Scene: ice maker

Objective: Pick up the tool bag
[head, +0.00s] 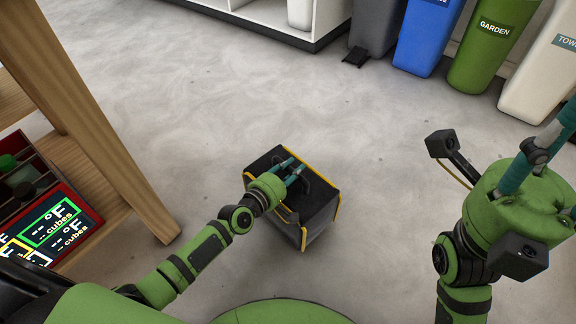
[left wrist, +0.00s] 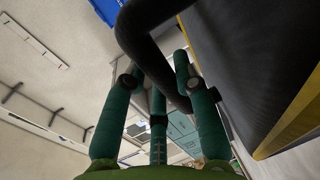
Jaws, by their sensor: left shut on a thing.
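The tool bag (head: 318,201) is a black box-shaped bag with yellow edges and a dark handle on top. It appears in the middle of the head view, over the grey floor. My left gripper (head: 294,167) is at the top of the bag, shut on its handle. In the left wrist view the black handle (left wrist: 148,35) passes between the teal fingers of my left gripper (left wrist: 160,80), and the bag's dark side (left wrist: 240,55) fills the right. Whether the bag touches the floor is unclear. My right gripper (head: 530,160) is raised at the right edge, fingers spread, empty, partly cut off.
A wooden shelf (head: 100,130) stands at the left, with a red-framed display panel (head: 50,225) and bottles. Grey, blue (head: 428,35), green (head: 492,45) and white bins line the upper right. A white cabinet (head: 270,15) is at the top. The floor around the bag is clear.

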